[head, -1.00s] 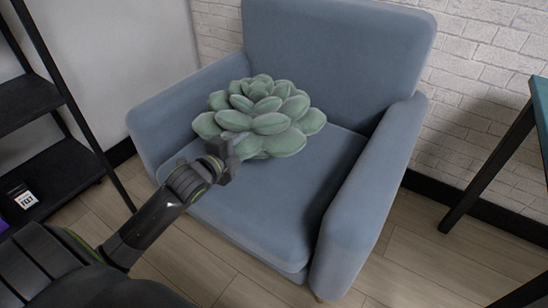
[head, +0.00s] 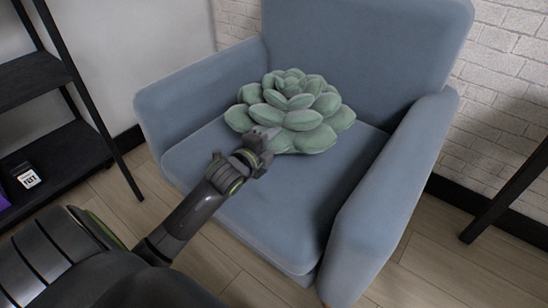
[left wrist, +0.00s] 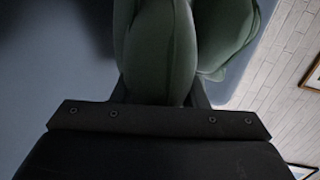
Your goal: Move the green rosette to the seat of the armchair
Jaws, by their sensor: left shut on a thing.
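The green rosette (head: 292,105), a plump succulent-shaped cushion, is over the seat of the blue armchair (head: 290,215) in the head view. I cannot tell for sure whether it rests on the seat or hangs just above it. My left gripper (head: 262,140) is shut on the rosette's near edge. In the left wrist view a petal of the rosette (left wrist: 160,50) lies between the fingers, which are mostly hidden behind it. My right gripper is not in view.
The armchair's armrests stand left and right of the seat, with its backrest behind. A black shelf (head: 45,165) stands at the left. A dark table leg (head: 505,192) is at the right. Wood floor is clear in front of the chair.

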